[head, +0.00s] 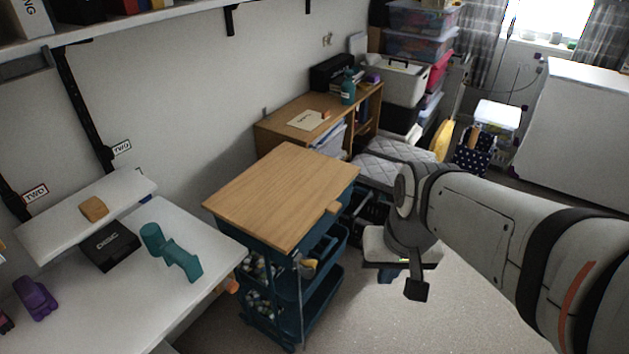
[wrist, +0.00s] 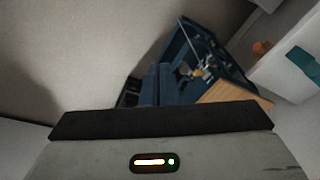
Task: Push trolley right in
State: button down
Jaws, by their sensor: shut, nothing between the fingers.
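The trolley is dark teal with several tiers and a wooden top (head: 285,190). It stands on the floor between the white worktable and the wooden desk. My gripper (head: 388,276) is right of the trolley, with a visible gap, low over the floor. In the wrist view my gripper's two dark blue fingers (wrist: 155,84) are together and empty. The trolley's teal frame (wrist: 213,47) and wooden top (wrist: 228,92) show beyond them, to the right. The trolley's wheels are not clear to see.
The white worktable (head: 215,232) at left holds a teal tool (head: 172,252) and a black box (head: 108,246). An orange thing (head: 231,286) shows at its edge by the trolley. The wooden desk (head: 270,131) and grey quilted cushions (head: 392,160) stand behind. Carpet (head: 380,325) in front is clear.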

jog(key=w+a+f+m+g+y+b, duration=0.35)
jog(key=a+f+m+y+b, duration=0.2)
jog(key=f, duration=0.55)
jog(key=m+t+y+b, duration=0.95)
jog(key=m+t, duration=0.35)
jog(key=m, duration=0.6)
send_near(312, 239)
jog(key=shift+h, duration=0.4)
jog(key=b+x, duration=0.1)
jog(key=x, duration=0.5)
jog(key=shift+w+a+r, duration=0.1)
jog(key=shift+w+a, duration=0.15)
jog(key=shift+a, duration=0.05)
